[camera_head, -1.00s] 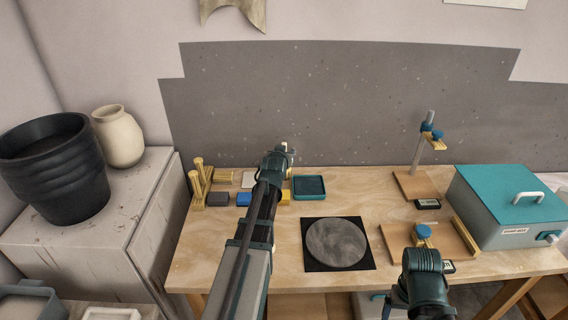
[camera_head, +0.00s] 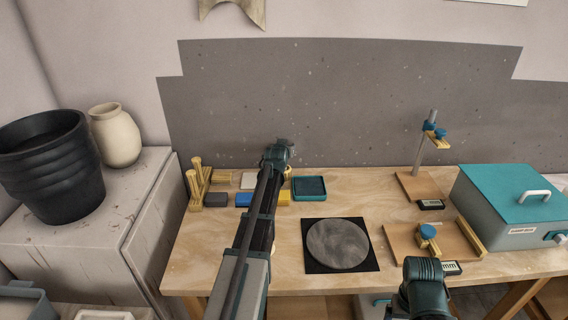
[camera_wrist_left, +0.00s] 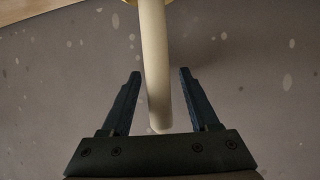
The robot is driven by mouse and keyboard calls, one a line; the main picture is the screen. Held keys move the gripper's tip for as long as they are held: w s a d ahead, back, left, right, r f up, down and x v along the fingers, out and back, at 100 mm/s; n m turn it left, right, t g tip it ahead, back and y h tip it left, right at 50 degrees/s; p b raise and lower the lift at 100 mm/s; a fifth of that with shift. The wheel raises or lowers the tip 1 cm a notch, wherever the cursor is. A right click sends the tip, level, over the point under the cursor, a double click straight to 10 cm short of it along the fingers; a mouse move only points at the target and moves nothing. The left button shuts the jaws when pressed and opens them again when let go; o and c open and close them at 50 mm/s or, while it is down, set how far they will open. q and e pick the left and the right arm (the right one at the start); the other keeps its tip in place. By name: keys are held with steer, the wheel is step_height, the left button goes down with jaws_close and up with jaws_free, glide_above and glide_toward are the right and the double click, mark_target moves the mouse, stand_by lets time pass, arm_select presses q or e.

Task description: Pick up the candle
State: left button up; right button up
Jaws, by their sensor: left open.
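The candle (camera_wrist_left: 156,70) is a cream, slender cylinder in the left wrist view, running from the top edge down between the fingers. A bit of a golden holder (camera_wrist_left: 146,2) shows at its far end. My left gripper (camera_wrist_left: 160,76) is open, with one finger on each side of the candle and a visible gap on both sides. In the head view my left gripper (camera_head: 280,148) is over the back edge of the table and mostly hides the candle. Of my right arm only a dark link shows at the lower right; its gripper is not visible.
A round grey disc (camera_head: 338,244) lies mid-table. A clamp stand (camera_head: 430,145) and a teal-lidded box (camera_head: 512,193) are at right.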

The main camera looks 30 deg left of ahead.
arm_select(q)
steer(key=shift+s, duration=0.1)
jaws_close()
steer(key=shift+r, duration=0.15)
